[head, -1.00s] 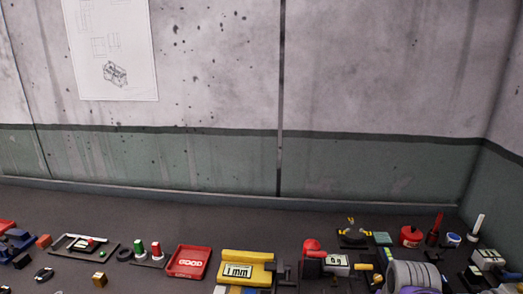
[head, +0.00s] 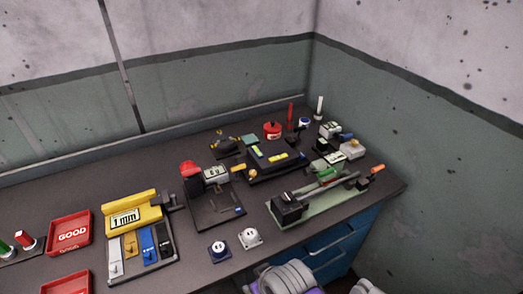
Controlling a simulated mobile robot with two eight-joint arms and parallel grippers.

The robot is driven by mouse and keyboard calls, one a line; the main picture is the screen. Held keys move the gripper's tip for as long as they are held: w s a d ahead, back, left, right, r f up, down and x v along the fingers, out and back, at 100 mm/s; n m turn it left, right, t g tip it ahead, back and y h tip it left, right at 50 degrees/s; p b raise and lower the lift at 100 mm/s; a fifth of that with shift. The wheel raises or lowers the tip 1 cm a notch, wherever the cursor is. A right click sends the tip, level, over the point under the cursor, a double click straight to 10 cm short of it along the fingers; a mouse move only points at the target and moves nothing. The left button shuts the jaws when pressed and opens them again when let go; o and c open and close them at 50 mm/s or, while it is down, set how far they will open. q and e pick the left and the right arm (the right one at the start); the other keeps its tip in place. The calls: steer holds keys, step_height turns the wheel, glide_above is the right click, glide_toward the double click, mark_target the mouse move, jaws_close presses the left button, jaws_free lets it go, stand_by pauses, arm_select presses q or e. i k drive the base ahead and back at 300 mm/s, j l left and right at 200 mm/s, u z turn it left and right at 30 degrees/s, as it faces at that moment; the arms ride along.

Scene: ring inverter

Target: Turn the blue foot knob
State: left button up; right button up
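Two small knob-like blocks stand near the front edge of the bench. One is dark blue with a pale round top (head: 219,250), and a white one (head: 250,238) stands beside it on the right. To their left, a tray holds upright-looking strips, one of them blue (head: 148,243) with a small yellowish piece on it. I cannot tell which blue piece is the foot knob. Neither of my grippers is in view. Only a grey ribbed and purple part of my own arm shows at the bottom edge.
A yellow gauge reading 1 mm (head: 133,211) and red GOOD trays (head: 70,233) stand left. A scale-like device (head: 212,190) and a green-based vise-like machine (head: 320,198) stand right. Blue drawers (head: 335,246) lie below the bench's right end. The wall corner is behind.

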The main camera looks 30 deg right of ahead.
mark_target(302, 155)
steer(key=l+z, duration=0.2)
steer(key=z, duration=1)
